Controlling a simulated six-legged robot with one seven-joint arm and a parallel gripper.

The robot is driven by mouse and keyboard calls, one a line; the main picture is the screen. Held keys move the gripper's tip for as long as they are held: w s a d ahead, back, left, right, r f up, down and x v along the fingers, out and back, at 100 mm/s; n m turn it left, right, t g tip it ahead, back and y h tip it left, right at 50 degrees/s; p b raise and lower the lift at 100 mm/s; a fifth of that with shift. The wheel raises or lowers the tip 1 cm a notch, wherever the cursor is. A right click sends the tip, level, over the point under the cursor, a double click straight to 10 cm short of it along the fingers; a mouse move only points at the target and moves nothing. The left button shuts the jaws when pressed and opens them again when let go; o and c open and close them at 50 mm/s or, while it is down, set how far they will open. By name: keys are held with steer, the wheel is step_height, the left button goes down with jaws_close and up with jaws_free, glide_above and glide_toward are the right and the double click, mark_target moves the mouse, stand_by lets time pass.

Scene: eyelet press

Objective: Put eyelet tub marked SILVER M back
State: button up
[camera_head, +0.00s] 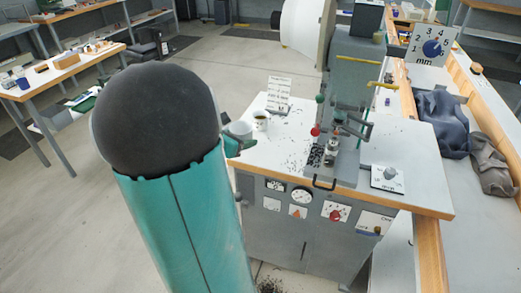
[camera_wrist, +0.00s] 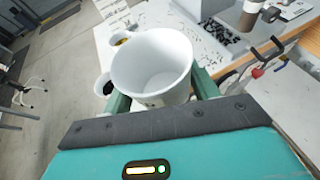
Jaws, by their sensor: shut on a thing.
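My gripper (camera_head: 238,143) is shut on a white tub (camera_wrist: 150,62), which stands upright between the two green fingers. The tub looks empty inside. A dark mark shows low on its wall, too small and cut off to read, so I cannot tell whether it says SILVER M. In the head view the held tub (camera_head: 239,129) shows just past my arm, at the left edge of the white press table (camera_head: 287,140). A second white tub (camera_head: 260,121) with yellowish contents stands on the table close to the right. I cannot tell whether the held tub touches the table.
The eyelet press (camera_head: 352,75) stands on the table, with dark eyelets scattered around its base. A small printed sign (camera_head: 279,92) stands behind the tubs. Another small white vessel (camera_wrist: 102,85) shows left of the held tub in the wrist view.

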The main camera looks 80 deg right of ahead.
steer(key=w+d+x, duration=0.1)
steer(key=w+x, duration=0.1)
steer(key=x, duration=0.7)
glide_above(260, 151)
steer(key=f, duration=0.5)
steer(key=shift+a+f, duration=0.2)
steer(key=shift+a, duration=0.15)
steer(key=shift+s+d+f, duration=0.1)
steer(key=shift+d+f, duration=0.25)
steer(key=shift+f, duration=0.1)
steer(key=shift+d+f, duration=0.1)
steer(key=shift+f, duration=1.45)
steer(key=shift+f, duration=0.2)
steer(key=o, duration=1)
steer(key=shift+o, duration=0.2)
steer(key=shift+r, duration=0.1)
